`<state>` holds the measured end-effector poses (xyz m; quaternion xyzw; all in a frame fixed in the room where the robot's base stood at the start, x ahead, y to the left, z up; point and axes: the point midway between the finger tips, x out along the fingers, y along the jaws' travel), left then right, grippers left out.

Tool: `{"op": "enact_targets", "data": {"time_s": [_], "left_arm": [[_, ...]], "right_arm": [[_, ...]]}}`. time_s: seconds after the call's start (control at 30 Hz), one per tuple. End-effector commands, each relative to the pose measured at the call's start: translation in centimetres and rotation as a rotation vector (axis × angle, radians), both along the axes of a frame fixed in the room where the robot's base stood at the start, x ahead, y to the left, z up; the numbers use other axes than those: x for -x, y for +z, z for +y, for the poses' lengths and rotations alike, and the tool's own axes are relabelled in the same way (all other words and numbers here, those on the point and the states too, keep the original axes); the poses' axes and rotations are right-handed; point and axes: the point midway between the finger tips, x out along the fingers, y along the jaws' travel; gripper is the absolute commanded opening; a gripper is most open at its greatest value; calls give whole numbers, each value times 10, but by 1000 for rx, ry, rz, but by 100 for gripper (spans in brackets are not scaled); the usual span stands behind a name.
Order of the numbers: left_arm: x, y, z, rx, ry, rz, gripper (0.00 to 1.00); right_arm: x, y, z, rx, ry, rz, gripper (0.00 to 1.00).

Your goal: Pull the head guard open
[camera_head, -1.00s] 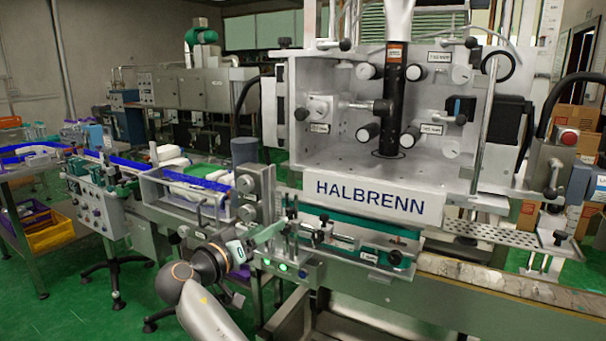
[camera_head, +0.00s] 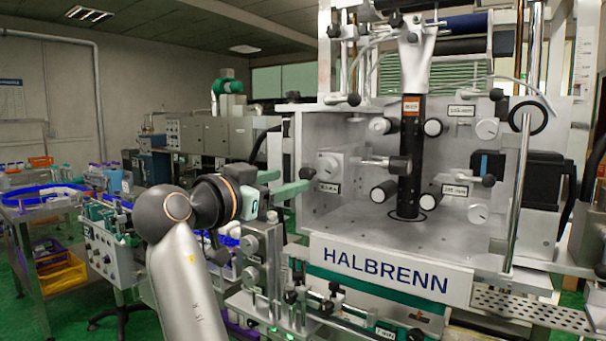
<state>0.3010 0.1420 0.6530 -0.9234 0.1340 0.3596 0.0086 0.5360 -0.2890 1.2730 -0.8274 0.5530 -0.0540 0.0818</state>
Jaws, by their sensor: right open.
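The head of the HALBRENN machine (camera_head: 345,215) stands at the centre right, a grey housing with a black vertical tube (camera_head: 411,160) inside. The head guard is hard to make out; any clear panel across the front cannot be told from the open housing. An upright metal bar (camera_head: 519,190) stands at the front right of the head. My right gripper (camera_head: 281,184) is at the left edge of the head, its two green fingers apart and nothing visible between them. Whether it touches the housing cannot be told. My left gripper is not in view.
Knobs and clamps (camera_head: 383,191) stick out inside the head. A post with round dials (camera_head: 251,245) stands below my right gripper. A blue-edged conveyor (camera_head: 45,193) and a yellow bin (camera_head: 60,275) are at the left. A perforated shelf (camera_head: 520,307) runs out at the right.

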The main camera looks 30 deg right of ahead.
Motion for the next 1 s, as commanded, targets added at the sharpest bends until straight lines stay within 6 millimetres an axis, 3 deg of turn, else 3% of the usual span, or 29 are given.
{"op": "enact_targets", "data": {"time_s": [0.1, 0.3, 0.7, 1.0], "left_arm": [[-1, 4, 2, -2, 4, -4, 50], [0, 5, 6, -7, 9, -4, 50], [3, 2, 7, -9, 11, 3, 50], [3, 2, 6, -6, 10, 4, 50]], "right_arm": [[-9, 1, -23, 2, -3, 1, 62], [-19, 1, -48, 2, -2, 0, 62], [-23, 0, -56, 1, 1, 0, 62], [-23, 0, -56, 1, 0, 1, 30]]}}
